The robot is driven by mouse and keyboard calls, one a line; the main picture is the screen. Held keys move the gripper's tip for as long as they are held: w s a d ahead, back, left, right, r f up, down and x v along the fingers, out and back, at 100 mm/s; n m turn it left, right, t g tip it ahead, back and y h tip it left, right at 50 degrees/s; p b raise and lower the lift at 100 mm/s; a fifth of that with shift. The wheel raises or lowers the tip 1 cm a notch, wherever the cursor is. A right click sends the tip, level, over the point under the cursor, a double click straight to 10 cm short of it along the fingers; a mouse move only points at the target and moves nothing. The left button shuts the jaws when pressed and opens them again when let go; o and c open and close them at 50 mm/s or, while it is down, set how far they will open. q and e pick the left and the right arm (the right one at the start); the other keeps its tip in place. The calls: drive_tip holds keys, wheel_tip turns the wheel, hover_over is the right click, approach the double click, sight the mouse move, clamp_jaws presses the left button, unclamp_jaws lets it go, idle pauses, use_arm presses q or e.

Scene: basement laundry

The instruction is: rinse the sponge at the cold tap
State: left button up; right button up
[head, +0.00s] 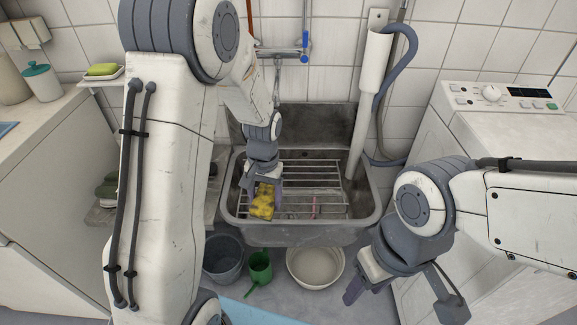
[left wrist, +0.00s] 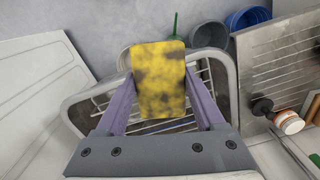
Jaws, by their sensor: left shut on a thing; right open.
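The sponge is yellow with dark dirty patches. In the head view the sponge (head: 263,201) is over the left part of the sink (head: 300,236), above its wire rack (head: 325,180). My left gripper (head: 262,190) is shut on it; the left wrist view shows the sponge (left wrist: 158,80) between both fingers. The tap (head: 280,56) is on the tiled wall behind the sink, with a blue lever (head: 305,46) at its right. My right gripper (head: 395,300) is open and empty at the lower right, in front of the sink.
A dark bucket (head: 223,262), a green watering can (head: 259,268) and a pale basin (head: 314,268) stand on the floor below the sink. A washing machine (head: 510,125) is at right. A grey hose (head: 400,40) and a white pipe (head: 366,105) hang at the sink's right back.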

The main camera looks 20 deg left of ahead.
use_arm(q)
drive_tip(key=r+t+p, duration=0.1)
drive_tip(key=r, duration=0.1)
drive_tip(key=w+a+r+t+p, duration=0.1)
drive_tip(key=r+p, duration=0.1)
drive_tip(key=w+r+t+p, duration=0.1)
drive_tip(key=r, duration=0.1)
drive_tip(key=shift+w+a+r+t+p, duration=0.1)
drive_tip(key=shift+a+r+t+p, duration=0.25)
drive_tip(key=shift+t, duration=0.05)
drive_tip(key=shift+w+r, duration=0.15)
drive_tip(key=shift+w+a+f+p, duration=0.15)
drive_tip(key=shift+w+p, duration=0.25)
drive_tip(key=shift+w, duration=0.45)
drive_tip(key=w+f+p, duration=0.2)
drive_tip(key=w+p, duration=0.3)
drive_tip(key=w, duration=0.7)
drive_tip(key=shift+w+a+f+p, duration=0.15)
drive_tip(key=shift+a+f+p, duration=0.2)
drive_tip(key=shift+a, duration=0.1)
use_arm(e)
wheel_tip(320, 180, up, 13)
drive_tip(key=shift+f, duration=0.15)
